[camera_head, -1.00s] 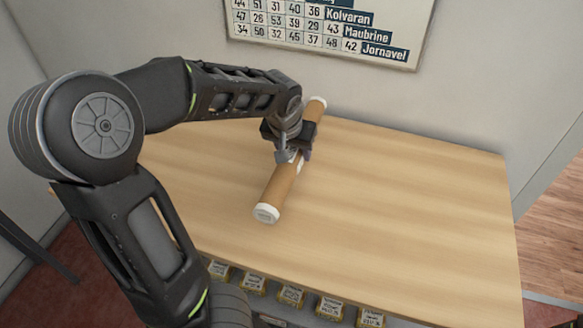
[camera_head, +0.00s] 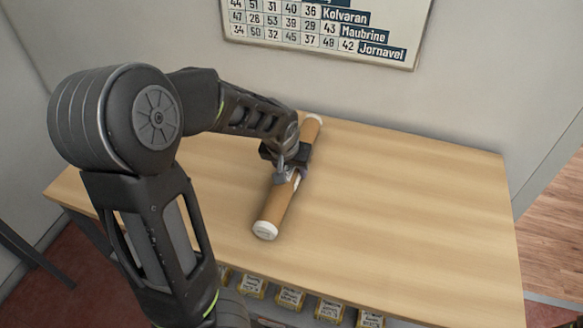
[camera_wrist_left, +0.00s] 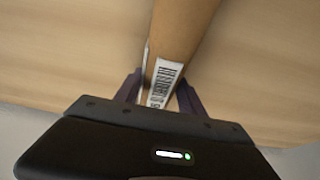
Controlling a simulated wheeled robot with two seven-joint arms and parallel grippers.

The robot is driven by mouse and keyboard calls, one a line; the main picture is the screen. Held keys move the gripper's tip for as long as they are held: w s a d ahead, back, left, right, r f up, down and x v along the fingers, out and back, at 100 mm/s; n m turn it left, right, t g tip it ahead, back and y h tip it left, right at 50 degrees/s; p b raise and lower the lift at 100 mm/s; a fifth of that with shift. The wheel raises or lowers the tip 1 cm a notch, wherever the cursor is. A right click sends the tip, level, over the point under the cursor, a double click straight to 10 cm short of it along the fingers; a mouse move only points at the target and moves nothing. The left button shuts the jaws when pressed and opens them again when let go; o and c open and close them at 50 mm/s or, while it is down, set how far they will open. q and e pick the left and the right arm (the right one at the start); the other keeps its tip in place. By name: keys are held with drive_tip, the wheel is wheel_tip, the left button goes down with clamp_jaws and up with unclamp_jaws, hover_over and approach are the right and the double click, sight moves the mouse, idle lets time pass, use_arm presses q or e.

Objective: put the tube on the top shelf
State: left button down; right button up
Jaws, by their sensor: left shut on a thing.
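The tube (camera_head: 275,210) is a brown cardboard cylinder with white end caps. In the head view it lies diagonally over the wooden counter, its near end toward me. I cannot tell whether it touches the counter or is just above it. My left gripper (camera_head: 287,170) is shut around its middle. The left wrist view shows the tube (camera_wrist_left: 180,35) between the two fingers of my left gripper (camera_wrist_left: 160,90), with a white barcode label (camera_wrist_left: 164,82) there. The top shelf is not visible. My right gripper is not in view.
The wooden counter top (camera_head: 410,210) is clear to the right of the tube. Several small labelled boxes (camera_head: 290,297) sit below the counter's front edge. A chart (camera_head: 325,30) hangs on the wall behind the counter. Wooden floor shows at the right.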

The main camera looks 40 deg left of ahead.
sight(289, 170)
use_arm(q)
drive_tip(key=shift+f, duration=0.15)
drive_tip(key=c, duration=0.7)
unclamp_jaws()
drive_tip(key=shift+r, duration=0.4)
drive_tip(key=p+v, duration=0.2)
drive_tip(key=v, duration=0.3)
drive_tip(key=shift+d+r+p, duration=0.1)
drive_tip(key=shift+r+p, duration=0.05)
drive_tip(key=shift+p, duration=0.2)
drive_tip(key=v, duration=0.6)
drive_tip(key=shift+s+r, duration=0.1)
drive_tip(key=shift+r, duration=0.05)
